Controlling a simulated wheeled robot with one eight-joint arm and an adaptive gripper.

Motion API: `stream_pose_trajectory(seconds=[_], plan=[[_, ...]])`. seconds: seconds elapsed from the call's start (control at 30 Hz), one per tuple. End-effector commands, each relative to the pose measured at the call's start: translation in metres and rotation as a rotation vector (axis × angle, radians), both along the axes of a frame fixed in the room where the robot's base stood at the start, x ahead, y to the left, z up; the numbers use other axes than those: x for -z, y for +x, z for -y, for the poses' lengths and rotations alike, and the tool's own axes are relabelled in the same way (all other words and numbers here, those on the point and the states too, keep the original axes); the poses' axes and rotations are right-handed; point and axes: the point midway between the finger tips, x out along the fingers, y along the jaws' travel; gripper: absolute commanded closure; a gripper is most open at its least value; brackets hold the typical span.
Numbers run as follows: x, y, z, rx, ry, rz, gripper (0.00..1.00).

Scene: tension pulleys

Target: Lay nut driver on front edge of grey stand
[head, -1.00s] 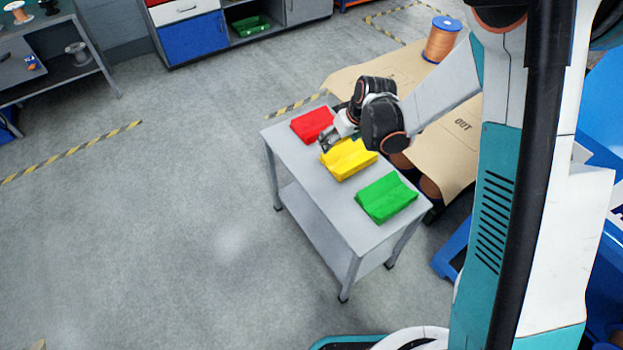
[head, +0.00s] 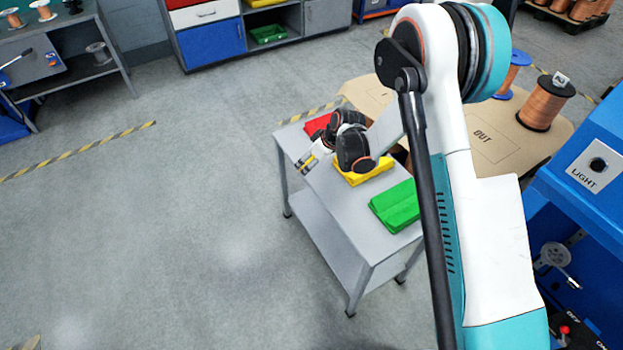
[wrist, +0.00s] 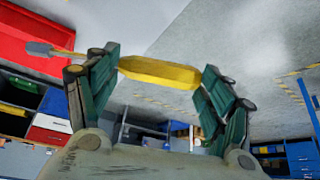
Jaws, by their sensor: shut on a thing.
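The nut driver (wrist: 160,73) has a yellow handle, which spans between the two fingers of my gripper (wrist: 158,88) in the wrist view. Its shaft and grey tip stick out past the left finger, over a red surface. The fingers are shut on the handle. In the head view my gripper (head: 306,163) hangs over the left long edge of the grey stand (head: 345,220), beside the red and yellow bins. The height of the gripper above the stand top cannot be told.
On the stand are a red bin (head: 316,124), a yellow bin (head: 365,172) partly hidden by my wrist, and a green bin (head: 396,206). A table with copper spools (head: 541,105) is behind. Open floor (head: 180,220) lies left of the stand.

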Motion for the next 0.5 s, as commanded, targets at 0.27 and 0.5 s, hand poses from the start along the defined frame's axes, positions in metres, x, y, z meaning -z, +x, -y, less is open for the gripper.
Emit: stream_pose_trajectory(seconds=[0.27,0.5], plan=[[0.032,0.0,0.0,0.001,0.0,0.0,0.51],[0.058,0.0,0.0,0.001,0.0,0.0,0.51]])
